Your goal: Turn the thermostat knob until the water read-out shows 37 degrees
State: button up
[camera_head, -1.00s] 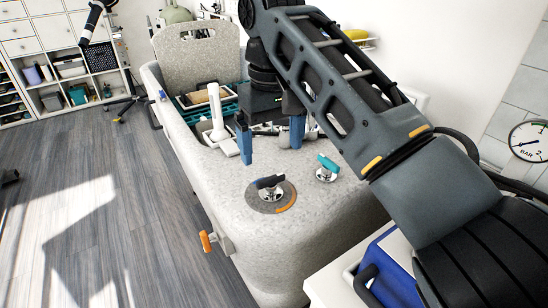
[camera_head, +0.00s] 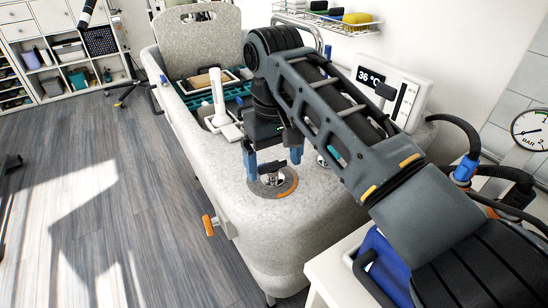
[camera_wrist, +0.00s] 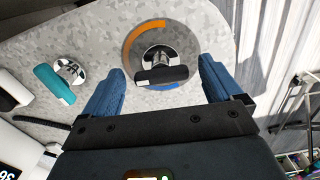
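The thermostat knob (camera_head: 272,179), a dark bar handle on a chrome stem, stands on a round dial plate with orange and blue arcs, on the tub's near corner. In the wrist view the knob (camera_wrist: 160,75) sits between my two blue fingers. My gripper (camera_head: 272,162) is open above and around the knob, one finger on each side; gaps show beside the handle in the wrist view (camera_wrist: 162,66). The water read-out (camera_head: 370,78) on the wall side shows 36 °C. Only an edge of a display shows at the wrist view's lower left.
A teal-handled tap (camera_wrist: 55,83) stands beside the knob, largely behind my arm in the head view. An orange-ended lever (camera_head: 208,225) sticks out from the tub's side (camera_head: 270,240). A white shower-like piece (camera_head: 218,100) stands on the rim.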

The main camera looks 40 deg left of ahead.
aim_at(273, 165)
jog(key=c, duration=1)
jog(key=shift+r+m+p, duration=0.25)
jog(key=shift+m+p, duration=0.15)
jog(key=shift+p, duration=0.45)
jog(key=shift+f+m, duration=0.15)
jog(key=shift+m, duration=0.15)
jog(key=o, duration=1.1)
jog(key=shift+c, duration=0.2)
notch_tip(273, 165, up, 8)
jog(key=shift+f+b, duration=0.15)
jog(key=shift+b, duration=0.2)
jog(key=shift+s, duration=0.1)
